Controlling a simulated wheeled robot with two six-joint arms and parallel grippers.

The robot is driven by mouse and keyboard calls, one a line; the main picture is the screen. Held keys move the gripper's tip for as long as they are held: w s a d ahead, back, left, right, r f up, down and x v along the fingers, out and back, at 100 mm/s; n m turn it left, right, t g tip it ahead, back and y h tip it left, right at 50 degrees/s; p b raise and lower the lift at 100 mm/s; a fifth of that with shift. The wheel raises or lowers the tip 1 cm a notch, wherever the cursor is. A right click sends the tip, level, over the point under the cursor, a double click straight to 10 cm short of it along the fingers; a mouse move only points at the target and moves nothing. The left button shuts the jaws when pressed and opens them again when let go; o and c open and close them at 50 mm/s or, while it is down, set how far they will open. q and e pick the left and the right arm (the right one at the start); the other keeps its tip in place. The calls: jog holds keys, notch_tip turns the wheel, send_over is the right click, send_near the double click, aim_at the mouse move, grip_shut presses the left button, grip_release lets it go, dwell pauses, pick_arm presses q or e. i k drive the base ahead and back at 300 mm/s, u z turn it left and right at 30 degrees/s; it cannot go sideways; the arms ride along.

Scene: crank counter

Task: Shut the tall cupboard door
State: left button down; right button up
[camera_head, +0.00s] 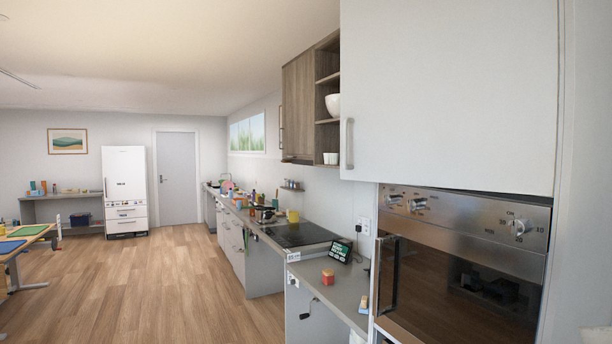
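The tall cupboard door (450,95) is a plain white panel at the upper right, above the built-in oven (455,270). Its vertical metal handle (349,144) is near the door's left edge. That left edge stands out to the left of the oven's left side, so the door looks partly open, hinged on the right. The inside of the cupboard is hidden behind the door. Neither of my grippers is in view, and nothing is seen touching the door or its handle.
A black cooktop (300,234) lies farther back. A wooden wall cupboard (298,105) hangs beyond the door. The wood floor (180,280) at left is clear.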

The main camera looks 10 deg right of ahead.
aim_at(462, 94)
jog(key=z, duration=0.2)
jog(key=i, duration=0.95)
jog(key=z, duration=0.5)
